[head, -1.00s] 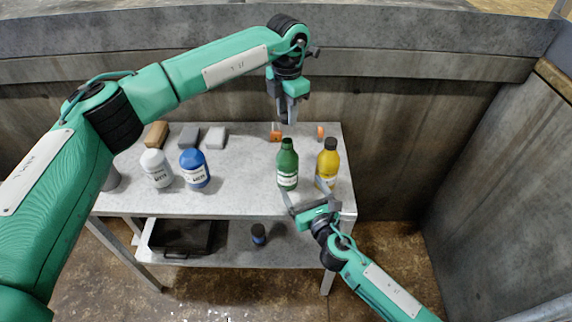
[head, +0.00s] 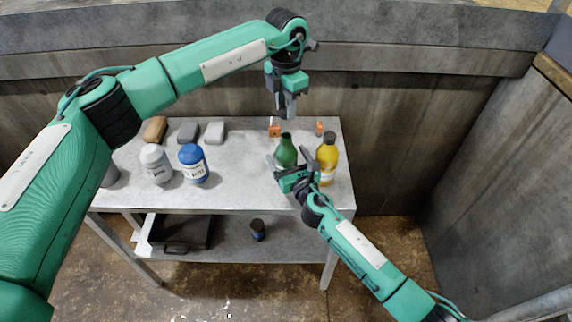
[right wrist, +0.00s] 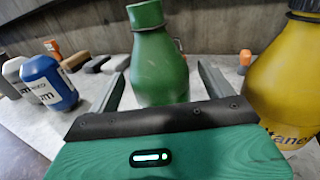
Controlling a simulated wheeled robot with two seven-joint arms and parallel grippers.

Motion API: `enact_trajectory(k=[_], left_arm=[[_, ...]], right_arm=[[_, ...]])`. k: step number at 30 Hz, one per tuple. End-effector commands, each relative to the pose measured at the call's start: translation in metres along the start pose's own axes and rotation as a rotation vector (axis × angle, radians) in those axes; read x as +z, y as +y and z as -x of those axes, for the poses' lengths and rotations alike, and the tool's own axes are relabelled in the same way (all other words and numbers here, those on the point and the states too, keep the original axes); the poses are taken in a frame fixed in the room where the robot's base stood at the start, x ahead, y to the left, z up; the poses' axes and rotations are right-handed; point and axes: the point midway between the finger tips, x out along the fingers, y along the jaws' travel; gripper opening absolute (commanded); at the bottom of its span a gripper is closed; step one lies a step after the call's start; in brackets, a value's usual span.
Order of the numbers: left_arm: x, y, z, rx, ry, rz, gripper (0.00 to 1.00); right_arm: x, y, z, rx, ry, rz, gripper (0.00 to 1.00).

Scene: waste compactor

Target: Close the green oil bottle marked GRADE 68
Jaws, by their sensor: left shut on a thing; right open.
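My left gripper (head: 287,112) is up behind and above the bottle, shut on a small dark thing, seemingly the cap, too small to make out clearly.
A yellow bottle (head: 327,160) stands close right of the right gripper. Blue (head: 194,165) and white (head: 156,164) bottles stand at left on the table (head: 235,190). Several blocks and small orange items (head: 274,131) lie at the back. A concrete wall rises behind.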

Motion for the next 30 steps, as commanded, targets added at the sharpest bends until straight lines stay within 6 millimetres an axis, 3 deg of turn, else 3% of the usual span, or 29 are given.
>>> enact_trajectory(k=[6,15,25,30], left_arm=[[0.0000,0.0000,0.0001,0.000,0.000,0.000,0.10],[0.0001,-0.0001,0.0001,0.000,0.000,0.000,0.10],[0.0001,-0.0001,0.0001,0.000,0.000,0.000,0.10],[0.0000,-0.0003,-0.0064,-0.001,0.001,0.000,0.10]], right_arm=[[0.0003,0.0002,-0.0140,0.001,0.000,-0.001,0.84],[0.0001,0.0000,-0.0149,0.000,0.000,-0.001,0.84],[-0.0001,0.0000,-0.0146,0.000,0.001,-0.001,0.19],[-0.0004,-0.0001,-0.0146,0.000,0.001,-0.001,0.19]])
